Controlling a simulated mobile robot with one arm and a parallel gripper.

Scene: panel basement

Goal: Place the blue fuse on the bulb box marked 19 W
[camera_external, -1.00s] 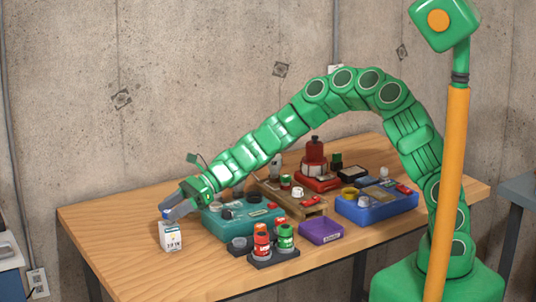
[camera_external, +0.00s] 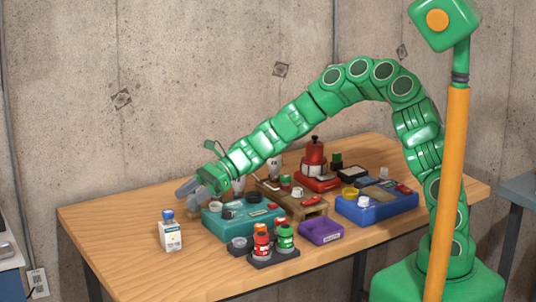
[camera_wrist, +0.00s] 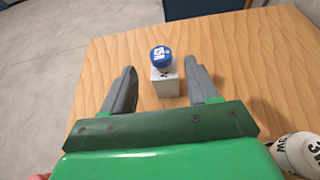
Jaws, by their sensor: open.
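The blue fuse (camera_external: 167,214) sits on top of a small white bulb box (camera_external: 171,236) near the left end of the wooden table. The wrist view also shows the blue fuse (camera_wrist: 160,57), with white lettering on its top, resting on the white box (camera_wrist: 165,86). The box's wattage print is too small to read. My gripper (camera_external: 187,190) is open and empty, above and to the right of the box, apart from the fuse. In the wrist view its two grey fingers (camera_wrist: 162,80) are spread, with the fuse and box seen between them.
A teal case (camera_external: 240,220), a dark tray with red and green fuses (camera_external: 272,256), a purple bin (camera_external: 321,231), a blue bin (camera_external: 376,211) and a red stand (camera_external: 316,170) crowd the table's middle and right. The table around the box is clear.

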